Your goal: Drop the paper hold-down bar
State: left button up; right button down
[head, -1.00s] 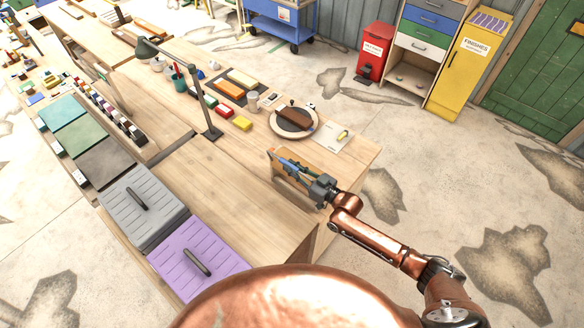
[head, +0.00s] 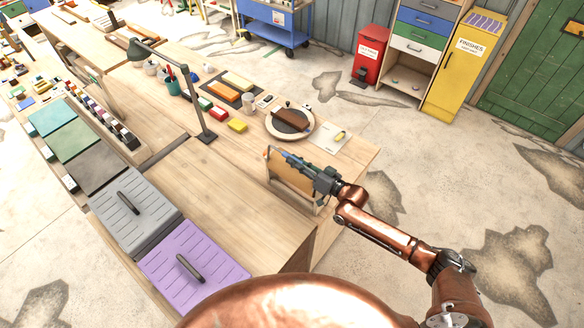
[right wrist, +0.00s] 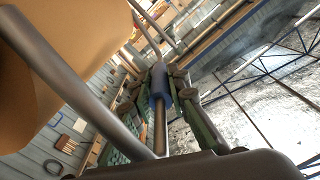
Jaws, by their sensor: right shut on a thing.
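The paper stand (head: 267,172) is at the near right corner of the bench in the head view, with brown paper (head: 287,180) in its wooden frame. My right gripper (head: 291,161) is at the top of the stand, over the paper. In the right wrist view, its green-padded fingers (right wrist: 172,95) are closed around a thin bar with a blue sleeve (right wrist: 160,84), which I take to be the hold-down bar. A brown paper surface (right wrist: 50,60) fills the upper left there. Whether the bar touches the paper is hidden. My left gripper is not in view.
A round dark-topped turntable (head: 290,122) and a white card (head: 329,138) lie beyond the stand. A desk lamp (head: 190,95) stands left of it. Grey (head: 133,212) and purple (head: 190,265) lids cover the near left. The bench top left of the stand is clear.

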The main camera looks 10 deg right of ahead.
jog(key=shift+w+d+f+m, duration=0.2)
jog(key=shift+d+m, duration=0.05)
jog(key=shift+m, duration=0.05)
jog(key=shift+w+d+b, duration=0.3)
jog(key=shift+w+b, duration=0.05)
jog(key=shift+b, duration=0.5)
jog(key=shift+d, duration=0.1)
jog(key=c, duration=1.8)
grip_release()
jog(key=shift+c, duration=0.2)
jog(key=v, duration=1.2)
jog(key=shift+c, duration=0.5)
